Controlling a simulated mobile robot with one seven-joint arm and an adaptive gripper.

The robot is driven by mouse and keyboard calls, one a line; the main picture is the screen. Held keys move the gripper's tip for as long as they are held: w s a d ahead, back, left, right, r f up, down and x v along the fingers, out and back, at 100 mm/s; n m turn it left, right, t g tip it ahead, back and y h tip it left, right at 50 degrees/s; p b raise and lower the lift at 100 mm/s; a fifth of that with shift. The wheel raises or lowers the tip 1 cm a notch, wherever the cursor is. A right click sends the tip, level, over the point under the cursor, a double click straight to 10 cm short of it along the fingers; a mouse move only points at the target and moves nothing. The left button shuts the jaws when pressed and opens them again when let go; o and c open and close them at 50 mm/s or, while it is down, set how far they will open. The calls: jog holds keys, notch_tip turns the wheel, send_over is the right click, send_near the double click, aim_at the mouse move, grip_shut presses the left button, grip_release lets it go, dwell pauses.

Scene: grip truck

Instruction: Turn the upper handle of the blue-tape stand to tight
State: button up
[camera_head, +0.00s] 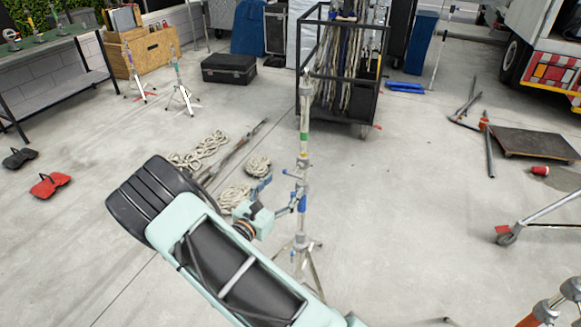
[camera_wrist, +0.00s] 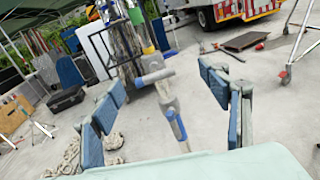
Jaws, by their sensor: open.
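The blue-tape stand (camera_head: 302,203) is a grey pole on tripod legs, with a blue band low on the pole and a green band higher up. My gripper (camera_head: 277,196) is just left of the pole in the head view, at about the height of the collars. In the wrist view, my gripper (camera_wrist: 162,82) is open, with blue-padded fingers on both sides of the pole and handle. I see no clear contact. Whether the handle is tight cannot be told.
A black-framed cart (camera_head: 340,100) with hanging ropes stands behind the pole. Coiled rope (camera_head: 235,197) lies on the floor beside my arm. Two smaller stands (camera_head: 183,90) are at the back left. A flat dark dolly (camera_head: 520,143) is at the right.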

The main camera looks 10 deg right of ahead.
aim_at(292, 174)
jog(key=shift+n+t+y, duration=0.4)
jog(key=shift+n+t, duration=0.1)
jog(key=shift+n, duration=0.3)
jog(key=w+d, duration=0.1)
jog(key=w, duration=0.2)
jog(key=w+d+f+p, duration=0.1)
jog(key=w+d, duration=0.1)
jog(key=w, duration=0.1)
jog(key=w+d+f, duration=0.1)
jog(key=w+d, duration=0.1)
jog(key=shift+w+f+p, duration=0.1)
jog(key=shift+w+p, duration=0.3)
jog(key=shift+c, duration=0.7)
jog(key=c, duration=1.1)
jog(key=shift+o, duration=0.2)
